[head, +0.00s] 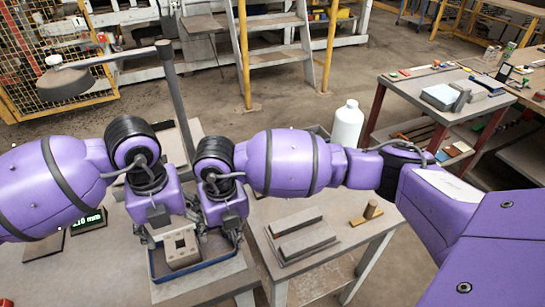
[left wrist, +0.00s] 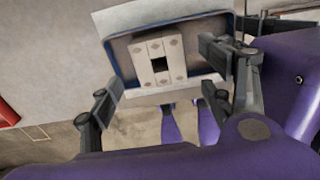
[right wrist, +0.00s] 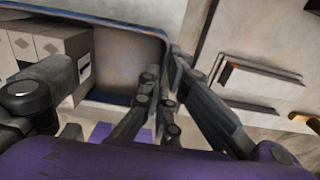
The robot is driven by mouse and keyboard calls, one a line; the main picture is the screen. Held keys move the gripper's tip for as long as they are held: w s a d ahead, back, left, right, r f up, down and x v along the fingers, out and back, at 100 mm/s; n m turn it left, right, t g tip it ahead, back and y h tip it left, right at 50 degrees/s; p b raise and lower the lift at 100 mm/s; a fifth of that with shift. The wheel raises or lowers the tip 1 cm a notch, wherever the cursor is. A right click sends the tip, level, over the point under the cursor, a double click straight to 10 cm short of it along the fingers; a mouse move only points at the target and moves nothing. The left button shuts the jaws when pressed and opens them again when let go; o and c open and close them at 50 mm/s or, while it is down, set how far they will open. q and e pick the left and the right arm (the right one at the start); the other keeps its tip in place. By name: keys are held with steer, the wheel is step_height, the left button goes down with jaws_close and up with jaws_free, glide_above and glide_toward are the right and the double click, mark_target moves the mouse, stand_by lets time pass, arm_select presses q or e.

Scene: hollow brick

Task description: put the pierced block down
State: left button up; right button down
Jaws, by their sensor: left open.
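The pierced block (head: 183,248) is pale beige with a dark square hole. It rests inside the shallow blue-rimmed tray (head: 152,268); it also shows in the left wrist view (left wrist: 149,66), toward the tray's middle. My left gripper (head: 165,233) is open at the block, its fingers spread wide in the left wrist view (left wrist: 160,100), with nothing held between them. My right gripper (head: 228,230) is beside the block on its right, over the tray's right side. Its fingertips are close together in the right wrist view (right wrist: 163,75), with nothing seen between them.
The tray stands on a grey table (head: 115,270). A side table at right holds a grey slotted plate (head: 303,235), a small wooden piece (head: 367,213) and a white bottle (head: 347,125). A display reading mm (head: 88,220) stands at left. A dark post (head: 178,100) rises behind.

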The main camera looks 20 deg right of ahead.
steer(key=shift+w+r, duration=0.1)
steer(key=shift+r, duration=0.05)
arm_select(q)
step_height(320, 180, up, 6)
steer(key=shift+f, duration=0.15)
arm_select(e)
steer(key=c, duration=1.9)
jaws_free()
steer(key=shift+o, duration=0.2)
step_height(320, 180, up, 12)
arm_select(q)
steer(key=shift+s+f, duration=0.1)
